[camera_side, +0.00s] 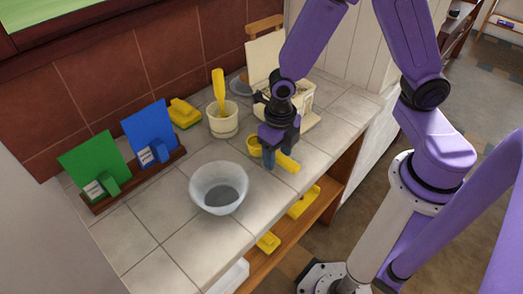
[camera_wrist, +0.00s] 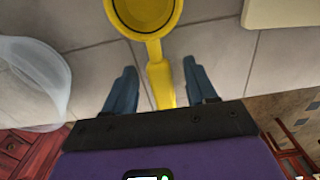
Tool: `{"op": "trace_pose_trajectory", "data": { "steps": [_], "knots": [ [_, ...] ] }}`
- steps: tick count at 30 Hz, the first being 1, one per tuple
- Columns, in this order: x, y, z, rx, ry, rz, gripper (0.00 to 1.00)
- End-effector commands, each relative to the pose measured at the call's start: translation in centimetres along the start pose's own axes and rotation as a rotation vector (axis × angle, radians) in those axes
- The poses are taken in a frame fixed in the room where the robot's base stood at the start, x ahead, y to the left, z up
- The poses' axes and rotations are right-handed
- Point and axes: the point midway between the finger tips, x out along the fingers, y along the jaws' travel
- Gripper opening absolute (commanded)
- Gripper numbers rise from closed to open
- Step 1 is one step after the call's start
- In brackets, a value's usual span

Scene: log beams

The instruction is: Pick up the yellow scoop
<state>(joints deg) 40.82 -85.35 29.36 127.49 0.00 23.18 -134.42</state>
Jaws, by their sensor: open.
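The yellow scoop (camera_side: 287,161) lies on the tiled counter, its bowl to the left of its handle in the side view. In the wrist view the scoop (camera_wrist: 161,80) has its round bowl at the top and its handle running down between my fingers. My gripper (camera_side: 277,160) is above and around the handle, pointing down, and hides part of the scoop in the side view. My gripper's two fingers (camera_wrist: 161,88) are apart, with visible gaps on both sides of the handle.
A translucent bowl (camera_side: 219,189) stands to the left of the scoop. A white crock (camera_side: 222,124) with a yellow utensil and a cream box (camera_side: 300,110) stand behind. Blue (camera_side: 150,137) and green (camera_side: 92,172) panels stand at left. Yellow items (camera_side: 303,203) lie on the shelf below.

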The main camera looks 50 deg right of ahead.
Motion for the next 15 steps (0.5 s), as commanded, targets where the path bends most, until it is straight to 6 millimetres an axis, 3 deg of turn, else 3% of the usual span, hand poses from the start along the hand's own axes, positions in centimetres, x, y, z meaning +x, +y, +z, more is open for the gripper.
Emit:
{"op": "trace_pose_trajectory", "data": {
  "steps": [10, 15],
  "knots": [
    [0.54, 0.0, 0.01, 0.001, -0.001, 0.001, 0.56],
    [0.53, 0.01, 0.01, 0.0, 0.0, 0.0, 0.01]
  ]
}}
